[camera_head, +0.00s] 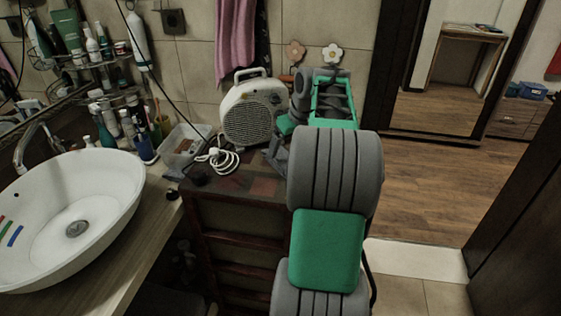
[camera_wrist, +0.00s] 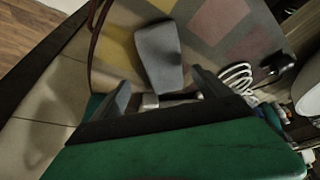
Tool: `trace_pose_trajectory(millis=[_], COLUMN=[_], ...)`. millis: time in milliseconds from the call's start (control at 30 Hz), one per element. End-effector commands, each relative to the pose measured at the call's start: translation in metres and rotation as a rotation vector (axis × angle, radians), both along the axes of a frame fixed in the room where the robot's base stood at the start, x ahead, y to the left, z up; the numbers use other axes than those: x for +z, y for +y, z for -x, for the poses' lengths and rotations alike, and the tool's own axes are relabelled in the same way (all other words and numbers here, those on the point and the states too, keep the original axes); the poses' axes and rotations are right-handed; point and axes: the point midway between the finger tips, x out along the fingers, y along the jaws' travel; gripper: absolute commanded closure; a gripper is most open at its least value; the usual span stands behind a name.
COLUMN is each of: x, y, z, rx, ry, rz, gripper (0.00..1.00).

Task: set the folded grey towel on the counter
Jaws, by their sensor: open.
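The folded grey towel (camera_wrist: 160,52) appears as a flat grey block on the patchwork top of a cabinet (camera_wrist: 215,35). In the head view my arm hides it. My gripper (camera_wrist: 161,88) is open, with its two fingers spread to either side of the towel's near end. I cannot tell whether they touch it. In the head view my gripper (camera_head: 276,152) is partly hidden and points down at the cabinet top. The wooden counter (camera_head: 148,222) carries the white basin at the left.
A white fan heater (camera_head: 252,112) with a coiled white cable (camera_head: 220,158) stands on the cabinet behind my gripper. A clear tray (camera_head: 184,147) and several bottles (camera_head: 128,125) crowd the counter's back. The counter strip right of the basin (camera_head: 75,200) is mostly free.

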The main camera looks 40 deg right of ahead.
Motion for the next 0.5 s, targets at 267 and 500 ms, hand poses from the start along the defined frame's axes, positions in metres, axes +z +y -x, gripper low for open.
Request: trace_pose_trajectory(millis=[267,500], x=[-0.041,-0.046], y=[0.005,0.004], z=[-0.021,-0.023], rx=[0.0,-0.002], ry=[0.002,0.0], rz=[-0.001,0.001], gripper=[0.13,0.13])
